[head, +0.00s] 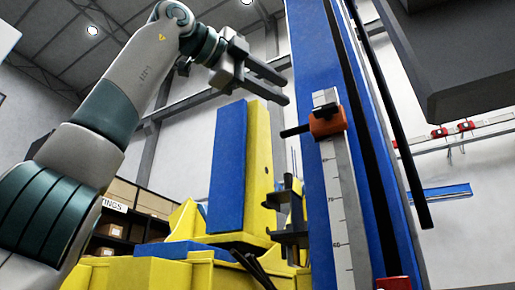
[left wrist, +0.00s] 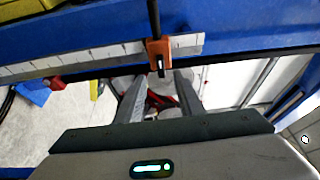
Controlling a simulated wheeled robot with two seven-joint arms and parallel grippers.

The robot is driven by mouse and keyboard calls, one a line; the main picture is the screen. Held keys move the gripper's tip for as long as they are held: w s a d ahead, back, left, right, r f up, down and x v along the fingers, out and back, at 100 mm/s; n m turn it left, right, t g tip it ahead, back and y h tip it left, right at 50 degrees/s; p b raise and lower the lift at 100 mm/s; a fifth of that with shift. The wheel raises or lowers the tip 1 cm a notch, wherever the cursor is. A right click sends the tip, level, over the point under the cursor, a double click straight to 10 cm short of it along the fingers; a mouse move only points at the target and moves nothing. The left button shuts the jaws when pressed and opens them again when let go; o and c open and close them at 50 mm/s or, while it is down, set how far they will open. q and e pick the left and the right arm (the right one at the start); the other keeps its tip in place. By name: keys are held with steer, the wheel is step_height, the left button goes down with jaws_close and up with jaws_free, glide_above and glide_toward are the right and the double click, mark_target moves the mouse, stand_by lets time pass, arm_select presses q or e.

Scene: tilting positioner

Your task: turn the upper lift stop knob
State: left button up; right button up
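The upper lift stop is an orange block (head: 326,122) clamped on the scale of the blue column, with a dark bar-like knob (head: 294,131) sticking out to its left. In the left wrist view the orange block (left wrist: 159,48) sits ahead of the fingertips, and a dark bar (left wrist: 153,18) runs up from it. My left gripper (head: 285,90) is open and empty, above and a little left of the stop, apart from the knob. Its two spread fingers also show in the left wrist view (left wrist: 160,85). My right gripper is out of view.
The blue column (head: 307,60) carries a pale graduated scale (head: 337,210). A red lower stop (head: 396,284) is near the bottom edge. A yellow and blue positioner body (head: 229,165) stands left of the column. A dark grey box (head: 460,60) overhangs at upper right.

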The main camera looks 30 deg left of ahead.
arm_select(q)
steer(key=v, duration=0.4)
steer(key=shift+s+a, duration=0.15)
steer(key=shift+s, duration=0.2)
stand_by(0.4)
